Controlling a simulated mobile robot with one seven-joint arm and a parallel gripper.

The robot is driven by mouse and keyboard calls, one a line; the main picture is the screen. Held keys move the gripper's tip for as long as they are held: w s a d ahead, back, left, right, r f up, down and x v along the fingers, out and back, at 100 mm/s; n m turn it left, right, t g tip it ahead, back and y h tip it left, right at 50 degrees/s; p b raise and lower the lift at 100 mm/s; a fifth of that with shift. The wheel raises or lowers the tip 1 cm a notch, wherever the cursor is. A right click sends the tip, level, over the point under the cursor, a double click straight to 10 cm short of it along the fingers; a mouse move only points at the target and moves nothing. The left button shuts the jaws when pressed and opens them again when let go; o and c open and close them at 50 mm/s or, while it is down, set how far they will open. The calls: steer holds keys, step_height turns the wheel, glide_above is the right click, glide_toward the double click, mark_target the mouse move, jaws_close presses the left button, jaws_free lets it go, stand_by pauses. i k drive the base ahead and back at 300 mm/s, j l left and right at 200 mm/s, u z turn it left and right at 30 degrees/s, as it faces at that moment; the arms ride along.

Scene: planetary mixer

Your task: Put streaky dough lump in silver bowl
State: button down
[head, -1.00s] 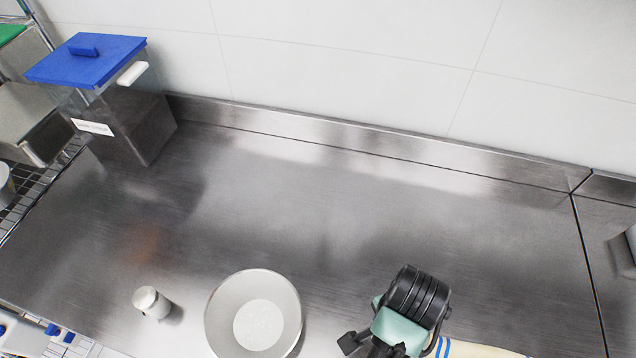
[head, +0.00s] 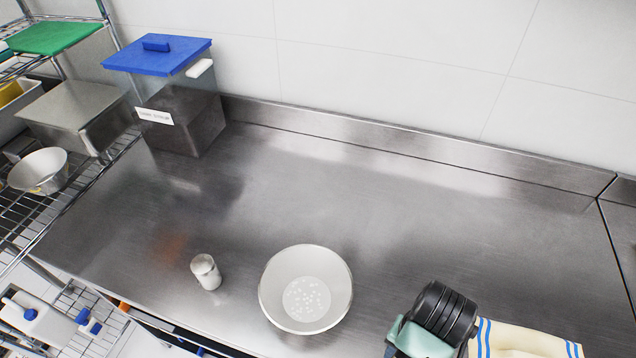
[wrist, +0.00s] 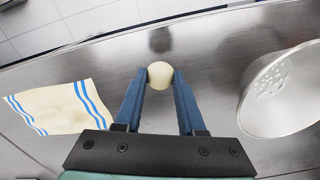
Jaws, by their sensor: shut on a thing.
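A pale cream dough lump (wrist: 160,72) sits between the fingertips of my gripper (wrist: 160,78) in the wrist view. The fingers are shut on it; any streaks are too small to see. The silver bowl (head: 330,268) stands on the steel counter in the head view, with small pale spots on its inner bottom. It also shows in the wrist view (wrist: 286,112), to the right of my gripper and apart from the lump. In the head view only my wrist shows at the bottom edge; the fingers and lump are out of sight.
A cream towel with blue stripes (head: 525,343) lies right of my wrist. A small metal shaker (head: 206,272) stands left of the bowl. A blue-lidded bin (head: 180,120) stands at the back left. Another bowl (head: 38,168) sits on the wire shelf. The counter behind the bowl is clear.

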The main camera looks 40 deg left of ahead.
mark_target(307, 298)
steer(key=k+u, duration=0.15)
steer(key=u, duration=0.75)
steer(key=i+j+u, duration=0.3)
steer(key=i+l, duration=0.15)
steer(key=l, duration=0.25)
steer(key=i+l, duration=0.15)
steer(key=l, duration=0.2)
